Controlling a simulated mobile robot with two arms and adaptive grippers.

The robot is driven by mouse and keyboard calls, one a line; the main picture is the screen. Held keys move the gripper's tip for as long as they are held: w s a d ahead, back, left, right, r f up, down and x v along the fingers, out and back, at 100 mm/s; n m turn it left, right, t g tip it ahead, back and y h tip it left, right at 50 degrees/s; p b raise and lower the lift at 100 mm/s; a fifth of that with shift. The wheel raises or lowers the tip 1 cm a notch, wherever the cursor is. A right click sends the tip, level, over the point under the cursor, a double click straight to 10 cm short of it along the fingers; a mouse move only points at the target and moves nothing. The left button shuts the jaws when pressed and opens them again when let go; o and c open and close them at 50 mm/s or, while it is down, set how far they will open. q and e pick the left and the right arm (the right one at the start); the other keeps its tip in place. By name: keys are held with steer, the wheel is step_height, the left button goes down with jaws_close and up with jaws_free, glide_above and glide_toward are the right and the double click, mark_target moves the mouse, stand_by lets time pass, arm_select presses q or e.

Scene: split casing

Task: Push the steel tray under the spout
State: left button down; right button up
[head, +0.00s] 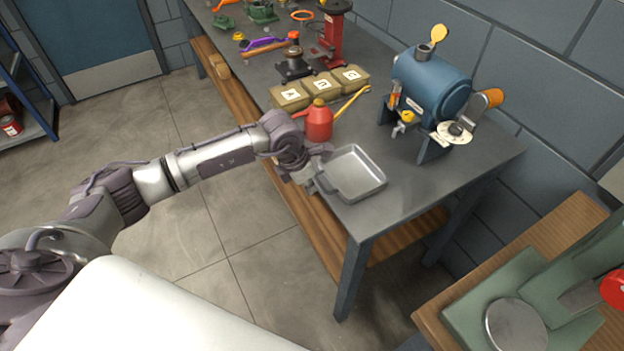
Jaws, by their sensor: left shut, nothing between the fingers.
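The steel tray (368,187) is a shallow, square, empty metal pan. It lies on the grey workbench near the front edge. My left gripper (318,187) is shut, at the tray's left side; I cannot tell whether it touches the tray. The spout (406,118) is a yellow tap low on the front of the blue drum (433,84), which stands on legs on the bench. The tray is in front of the drum, to the lower left of the spout and not under it. My right gripper is not in view.
A red oil can (318,121) stands just behind the tray, with its yellow nozzle pointing right. Lettered tan boxes (321,88) are behind it. Bare bench top (437,180) lies right of the tray. A separate wooden table (560,235) with a green machine is at lower right.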

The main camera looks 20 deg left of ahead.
mark_target(347, 175)
arm_select(q)
steer(key=shift+w+d, duration=0.25)
steer(key=shift+w, duration=0.1)
steer(key=w+d+b, duration=0.4)
steer(key=w+b, duration=0.1)
steer(key=w+d+b, duration=0.2)
steer(key=shift+w+f, duration=0.2)
steer(key=shift+w, duration=0.05)
steer(key=shift+w+r, duration=0.1)
steer(key=shift+r, duration=0.15)
steer(key=shift+a, duration=0.1)
